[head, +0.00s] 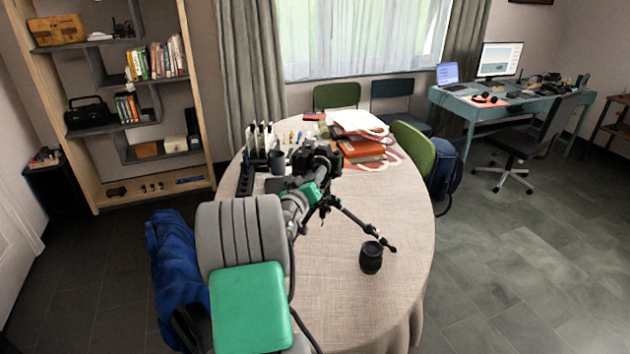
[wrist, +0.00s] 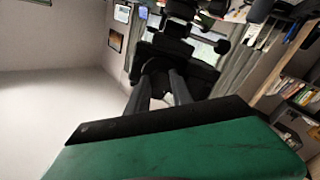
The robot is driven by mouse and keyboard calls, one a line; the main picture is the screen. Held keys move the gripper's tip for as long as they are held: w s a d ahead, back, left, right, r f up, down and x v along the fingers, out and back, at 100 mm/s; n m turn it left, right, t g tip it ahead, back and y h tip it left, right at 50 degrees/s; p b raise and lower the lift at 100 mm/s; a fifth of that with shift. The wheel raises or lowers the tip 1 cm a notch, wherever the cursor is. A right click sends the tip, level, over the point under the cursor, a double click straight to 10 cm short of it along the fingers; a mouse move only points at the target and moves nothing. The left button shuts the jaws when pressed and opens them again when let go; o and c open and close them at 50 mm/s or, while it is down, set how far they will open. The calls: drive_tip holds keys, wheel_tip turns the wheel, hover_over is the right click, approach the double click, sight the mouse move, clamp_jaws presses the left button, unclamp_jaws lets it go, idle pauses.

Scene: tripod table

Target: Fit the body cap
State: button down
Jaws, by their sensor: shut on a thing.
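The black camera (head: 316,160) sits on a tripod (head: 362,224) standing on the table; it also shows dark in the wrist view (wrist: 180,68). My gripper (wrist: 160,78) reaches up to the camera's near side. Its two fingers are closed on a small dark round thing, which looks like the body cap (wrist: 157,68). The cap is close in front of the camera; I cannot tell whether it touches or is seated. In the head view my arm hides the fingers and the cap. A black lens (head: 371,258) stands upright on the table, right of the tripod.
The oval table (head: 330,290) has a beige cloth, bare at the front and right. Books and papers (head: 362,140) lie behind the camera. A grey mug (head: 277,162) and a rack (head: 259,140) stand at the left. One tripod leg stretches toward the lens.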

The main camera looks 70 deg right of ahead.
drive_tip(key=shift+m+b, duration=0.3)
drive_tip(key=shift+m, duration=0.1)
drive_tip(key=shift+f+m+b, duration=0.15)
drive_tip(key=shift+m+b, duration=0.25)
drive_tip(key=shift+b, duration=0.5)
drive_tip(key=shift+m+b, duration=0.6)
drive_tip(key=shift+b, duration=0.4)
drive_tip(key=shift+m+b, duration=0.5)
drive_tip(key=shift+b, duration=0.8)
drive_tip(key=m+b, duration=0.2)
drive_tip(key=b, duration=0.2)
drive_tip(key=shift+m+b, duration=0.5)
drive_tip(key=shift+b, duration=0.6)
drive_tip(key=c, duration=1.1)
unclamp_jaws()
